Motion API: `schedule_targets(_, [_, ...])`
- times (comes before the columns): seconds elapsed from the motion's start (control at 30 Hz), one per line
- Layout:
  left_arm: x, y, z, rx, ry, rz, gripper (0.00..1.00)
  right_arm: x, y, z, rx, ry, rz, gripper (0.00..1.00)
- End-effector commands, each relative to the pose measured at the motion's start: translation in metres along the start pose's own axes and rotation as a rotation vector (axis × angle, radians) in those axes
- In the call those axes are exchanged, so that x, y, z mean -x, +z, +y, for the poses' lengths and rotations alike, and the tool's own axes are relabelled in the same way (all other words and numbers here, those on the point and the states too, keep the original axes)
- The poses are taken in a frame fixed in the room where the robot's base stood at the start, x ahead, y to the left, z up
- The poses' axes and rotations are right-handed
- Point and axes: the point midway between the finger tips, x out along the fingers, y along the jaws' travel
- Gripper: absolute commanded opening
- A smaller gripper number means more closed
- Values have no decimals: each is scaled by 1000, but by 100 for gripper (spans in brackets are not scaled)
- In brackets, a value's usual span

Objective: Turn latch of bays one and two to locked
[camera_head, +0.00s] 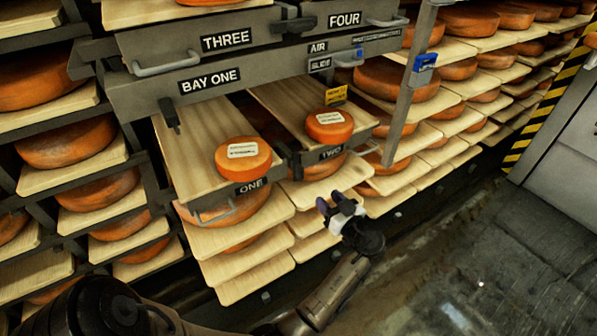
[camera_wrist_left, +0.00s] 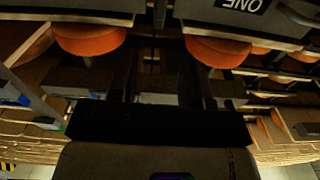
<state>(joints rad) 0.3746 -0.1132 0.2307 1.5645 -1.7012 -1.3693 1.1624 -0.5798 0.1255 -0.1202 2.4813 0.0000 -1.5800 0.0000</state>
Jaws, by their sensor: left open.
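In the head view the bay one drawer (camera_head: 190,150), labelled ONE, and the bay two drawer (camera_head: 280,105), labelled TWO, stand pulled out, each carrying a small labelled cheese wheel. A dark upright lever (camera_head: 170,115) hangs below the BAY ONE sign at left. A dark fitting (camera_head: 293,163) sits between the ONE and TWO plates. Which of these are the bay latches, and their settings, I cannot tell. My left gripper (camera_head: 336,208) is open and empty, in front of and below the TWO plate, apart from it. Its fingers (camera_wrist_left: 158,75) also show in the left wrist view, below the inverted ONE plate (camera_wrist_left: 240,4).
Drawers THREE (camera_head: 228,40) and FOUR (camera_head: 345,19) are above, with grey handles. A grey upright post (camera_head: 403,105) with a blue clip stands at right. Shelves of cheese wheels surround the bays. The floor (camera_head: 450,270) at lower right is clear.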

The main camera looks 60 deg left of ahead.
Motion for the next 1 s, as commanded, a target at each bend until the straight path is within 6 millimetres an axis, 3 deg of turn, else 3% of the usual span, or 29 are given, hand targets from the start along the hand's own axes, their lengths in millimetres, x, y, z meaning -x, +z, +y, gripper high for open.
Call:
schedule_targets(0.27, [-18,2,0,73,-3,-1,45,-6,2,0,1,1,-2,53])
schedule_targets(0.7, [-96,2,0,71,-2,-1,45,-26,8,-3,-7,-6,-2,53])
schedule_targets(1.0, [-130,1,0,70,0,-2,45,-34,11,-4,-9,-7,-1,53])
